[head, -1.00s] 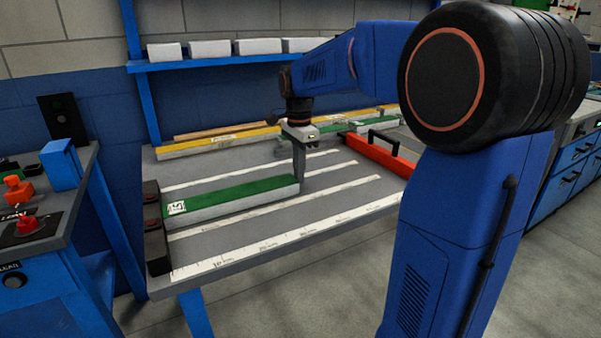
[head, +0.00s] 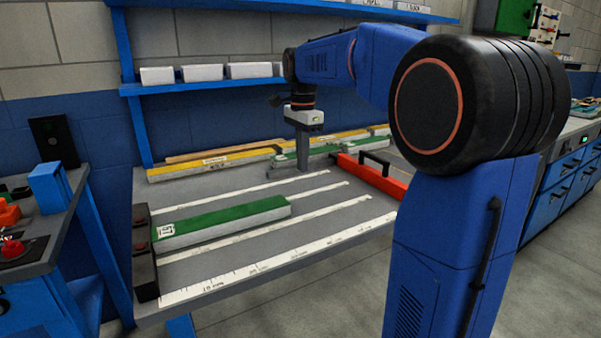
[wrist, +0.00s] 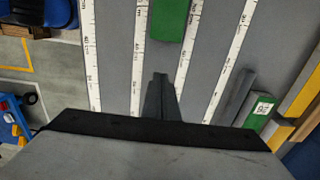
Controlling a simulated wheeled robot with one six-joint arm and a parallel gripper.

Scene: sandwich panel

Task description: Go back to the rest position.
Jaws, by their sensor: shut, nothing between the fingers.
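My gripper (head: 302,160) hangs from my blue arm above the grey table (head: 215,267), pointing down. It is shut and empty. In the wrist view its closed fingers (wrist: 159,82) show over the grey tabletop between two white ruler strips. A green-topped panel (head: 225,218) lies on the table in front of and to the left of the gripper, its left end by the black stop blocks (head: 143,245). The near end of this panel shows in the wrist view (wrist: 169,18), apart from the fingertips.
Yellow-topped panels (head: 212,163) and other green panels lie along the table's back. A red bar with a black handle (head: 368,178) lies at the right. A blue shelf (head: 200,84) with white boxes is behind. A side bench with red controls (head: 12,245) stands at left.

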